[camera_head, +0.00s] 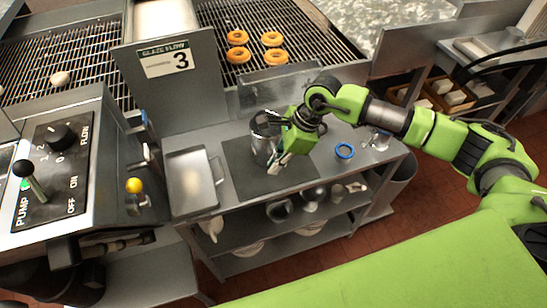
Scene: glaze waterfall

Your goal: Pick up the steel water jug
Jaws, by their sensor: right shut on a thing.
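The steel water jug (262,138) stands on a dark mat (240,174) on the steel work table. It is a shiny metal cylinder, upright as far as I can see. The handle is hidden behind the gripper. I cannot tell whether the jug's base touches the mat. My left gripper is not in view.
A steel tray (192,181) lies left of the mat. A blue ring (344,151) and a small clear container (379,141) are to the right. Several metal vessels sit on the lower shelf (262,224). Donuts (272,39) rest on the rack behind. A control panel (50,165) stands at left.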

